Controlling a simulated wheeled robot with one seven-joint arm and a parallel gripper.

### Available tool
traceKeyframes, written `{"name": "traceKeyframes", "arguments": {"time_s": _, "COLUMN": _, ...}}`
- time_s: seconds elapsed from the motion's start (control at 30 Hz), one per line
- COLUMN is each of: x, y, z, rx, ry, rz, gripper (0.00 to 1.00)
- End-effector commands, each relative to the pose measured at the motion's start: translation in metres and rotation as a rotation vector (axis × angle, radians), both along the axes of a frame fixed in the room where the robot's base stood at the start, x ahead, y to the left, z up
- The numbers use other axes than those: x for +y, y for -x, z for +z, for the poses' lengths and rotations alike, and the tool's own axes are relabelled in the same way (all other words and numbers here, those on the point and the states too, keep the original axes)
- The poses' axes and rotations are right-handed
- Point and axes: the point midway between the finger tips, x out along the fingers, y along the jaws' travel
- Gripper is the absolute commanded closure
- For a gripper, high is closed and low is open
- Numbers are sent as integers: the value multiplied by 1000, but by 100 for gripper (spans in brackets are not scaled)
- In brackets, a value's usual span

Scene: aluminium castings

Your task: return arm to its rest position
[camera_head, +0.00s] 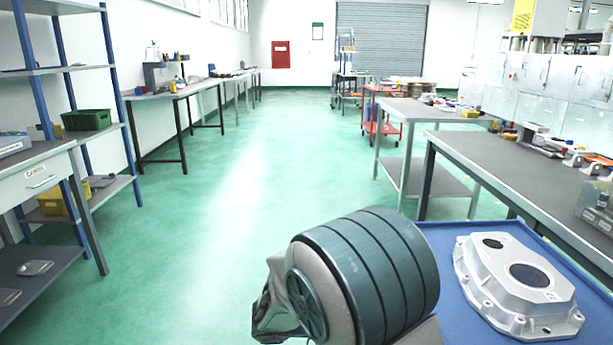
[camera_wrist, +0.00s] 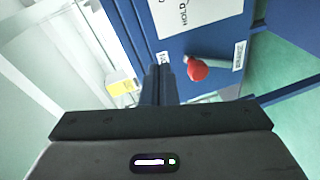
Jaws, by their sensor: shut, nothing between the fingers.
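My gripper (camera_wrist: 158,72) shows in the wrist view with its two dark fingers together and nothing between them. Beyond the fingertips is a blue panel (camera_wrist: 221,42) with a white label (camera_wrist: 190,12) reading "HOLD". A lever with a red knob (camera_wrist: 197,69) lies on that panel to the right of the fingers, apart from them in the picture. In the head view my arm's large dark, rounded link fills the bottom centre. My gripper is not visible there.
A silver casting (camera_head: 515,285) rests on a blue surface (camera_head: 440,235) right of my arm. Grey workbenches (camera_head: 520,165) stand along the right. A shelf rack (camera_head: 110,120) and a bench (camera_head: 175,92) line the left. The green floor (camera_head: 230,200) between is clear.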

Motion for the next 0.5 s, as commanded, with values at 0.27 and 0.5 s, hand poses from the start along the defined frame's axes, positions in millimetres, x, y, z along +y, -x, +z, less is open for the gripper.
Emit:
{"name": "traceKeyframes", "arguments": {"time_s": 0.27, "x": -46, "y": 71, "z": 73, "rx": 231, "ry": -474, "rz": -174, "gripper": 100}}
{"name": "traceKeyframes", "arguments": {"time_s": 0.5, "x": -43, "y": 116, "z": 128, "rx": 280, "ry": -889, "rz": -146, "gripper": 100}}
